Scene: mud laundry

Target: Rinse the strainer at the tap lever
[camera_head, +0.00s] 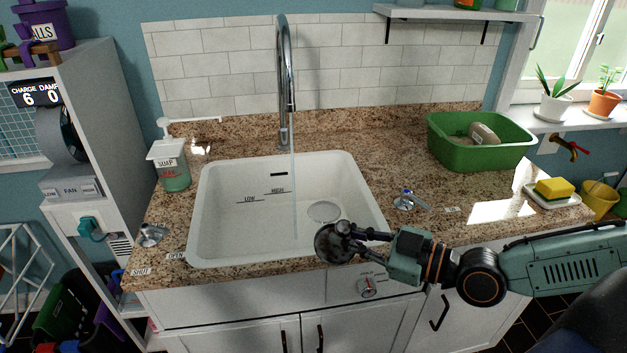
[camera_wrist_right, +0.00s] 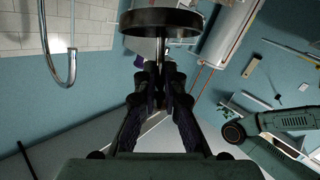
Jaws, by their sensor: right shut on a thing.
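My right gripper (camera_head: 350,234) is shut on the strainer (camera_head: 326,243), a dark round disc on a stem, over the sink's front right rim. In the right wrist view the strainer (camera_wrist_right: 160,20) stands beyond the closed fingers (camera_wrist_right: 160,78). The white sink (camera_head: 230,225) has LOW and HIGH marks and a round drain (camera_head: 323,211). A thin stream of water (camera_head: 294,170) falls from the chrome tap (camera_head: 283,80), left of the strainer and apart from it. One metal lever (camera_head: 151,235) stands by the SHUT and OPEN labels; another (camera_head: 408,200) stands right of the sink. My left gripper is out of view.
A soap bottle (camera_head: 171,165) stands left of the sink. A green tub (camera_head: 480,155) with a pale object sits at the back right. A yellow sponge (camera_head: 554,188) lies on a white dish at the right. The counter behind the right lever is clear.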

